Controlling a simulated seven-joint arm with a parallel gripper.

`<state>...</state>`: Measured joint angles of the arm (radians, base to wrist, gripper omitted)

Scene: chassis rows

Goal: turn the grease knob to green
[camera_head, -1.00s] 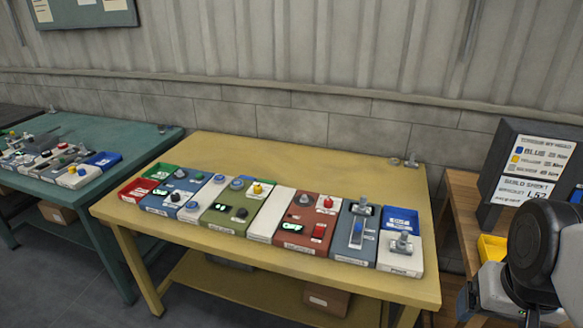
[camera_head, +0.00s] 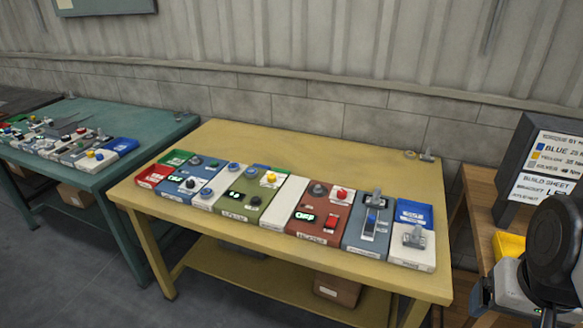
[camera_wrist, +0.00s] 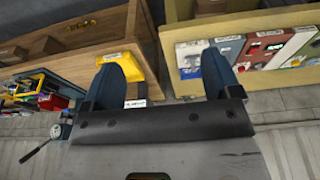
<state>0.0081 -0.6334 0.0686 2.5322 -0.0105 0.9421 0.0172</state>
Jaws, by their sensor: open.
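Several control panels stand in a row on the yellow table (camera_head: 330,158). No label can be read surely as grease, so I cannot tell which knob it is.
A grey-blue lever panel (camera_head: 366,240) and a panel with a metal clamp (camera_head: 414,237) end the row at right. A teal table (camera_head: 150,130) with more panels stands left.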

